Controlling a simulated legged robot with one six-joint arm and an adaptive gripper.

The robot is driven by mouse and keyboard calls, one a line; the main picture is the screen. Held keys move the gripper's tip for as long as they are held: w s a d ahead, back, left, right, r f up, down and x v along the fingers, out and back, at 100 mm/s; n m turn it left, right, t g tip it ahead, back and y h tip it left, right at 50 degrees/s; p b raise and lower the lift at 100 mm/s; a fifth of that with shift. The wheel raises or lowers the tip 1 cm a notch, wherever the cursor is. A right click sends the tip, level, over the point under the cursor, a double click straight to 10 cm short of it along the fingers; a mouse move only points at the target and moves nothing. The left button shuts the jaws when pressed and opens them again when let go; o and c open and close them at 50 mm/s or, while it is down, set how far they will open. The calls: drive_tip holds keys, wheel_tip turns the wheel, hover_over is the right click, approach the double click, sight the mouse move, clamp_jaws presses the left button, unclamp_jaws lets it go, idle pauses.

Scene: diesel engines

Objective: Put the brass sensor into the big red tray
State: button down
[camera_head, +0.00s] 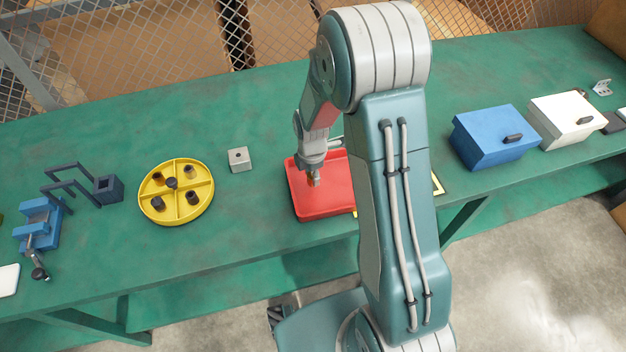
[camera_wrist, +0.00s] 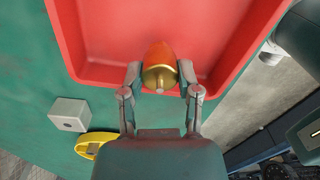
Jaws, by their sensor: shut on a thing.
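The brass sensor (camera_wrist: 159,77), with an orange body and a brass end, is between the fingers of my gripper (camera_wrist: 160,90) in the wrist view. My gripper is shut on it. The big red tray (camera_wrist: 91,72) lies under and beyond the sensor in the wrist view. In the head view the red tray (camera_head: 327,207) sits on the green bench, and my gripper (camera_head: 313,180) points down over its left part. The sensor shows there only as a small brownish-orange patch. My arm hides the tray's right side. I cannot tell whether the sensor touches the tray floor.
A yellow divided round tray (camera_head: 205,211) with several dark parts and a grey block (camera_head: 239,159) stand left of the red tray. A blue vise (camera_head: 40,226) is at far left. Blue (camera_head: 488,146) and white (camera_head: 566,125) boxes are at right. The green bench behind is mostly clear.

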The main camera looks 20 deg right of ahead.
drive_tip(key=f, duration=0.1)
drive_tip(key=d+f, duration=0.1)
drive_tip(key=f, duration=0.1)
drive_tip(key=shift+w+d+f, duration=0.15)
drive_tip(key=shift+f, duration=0.1)
drive_tip(key=shift+d, duration=0.2)
drive_tip(key=shift+a+f, duration=0.1)
drive_tip(key=shift+a, duration=0.1)
drive_tip(key=shift+c, duration=1.8)
unclamp_jaws()
drive_tip(key=shift+a, duration=0.2)
drive_tip(key=shift+o, duration=0.3)
drive_tip(key=shift+a, duration=0.1)
drive_tip(key=shift+d, duration=0.25)
drive_tip(key=shift+d+r, duration=0.1)
drive_tip(key=shift+r, duration=0.2)
wheel_tip(320, 180, up, 12)
drive_tip(key=shift+f, duration=0.15)
drive_tip(key=s+r+m+t, duration=0.2)
drive_tip(key=s+r+m, duration=0.3)
drive_tip(key=r, duration=0.3)
drive_tip(key=s+r+m+t, duration=0.1)
drive_tip(key=s+r+m, duration=0.35)
drive_tip(key=r, duration=0.35)
drive_tip(key=s+r+m+t, duration=0.2)
drive_tip(key=s+r+m, duration=0.3)
drive_tip(key=s+m, duration=0.6)
drive_tip(key=shift+s+r+t, duration=0.25)
drive_tip(key=shift+s+t, duration=0.05)
